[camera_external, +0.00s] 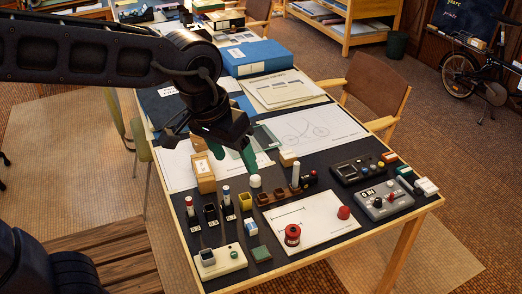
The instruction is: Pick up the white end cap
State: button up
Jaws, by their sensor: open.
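A small white rounded piece (255,181), which looks like the white end cap, stands on the dark mat on the drafting table (330,258). My gripper (237,158) hangs above the table, just above and left of that piece in the picture. Its green-tipped fingers are apart, and I see nothing held between them. The gap in depth between the fingers and the white piece is hard to judge from this one view.
A tan box (203,172) stands left of the white piece. A brown wooden holder (277,195) with a white upright cylinder (295,174) is close on its right. A yellow cup (245,201) is just in front. A grey control box (386,201) sits further right.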

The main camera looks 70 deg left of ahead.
jog(key=w+a+f+n, duration=0.4)
jog(key=w+a, duration=0.4)
jog(key=w, duration=0.1)
jog(key=n+g, duration=0.3)
jog(key=n, duration=1)
send_over(255, 176)
notch_tip(255, 176, down, 30)
jog(key=shift+d+f, duration=0.15)
jog(key=shift+f, duration=5.5)
jog(key=shift+c, duration=0.2)
jog(key=c, duration=1)
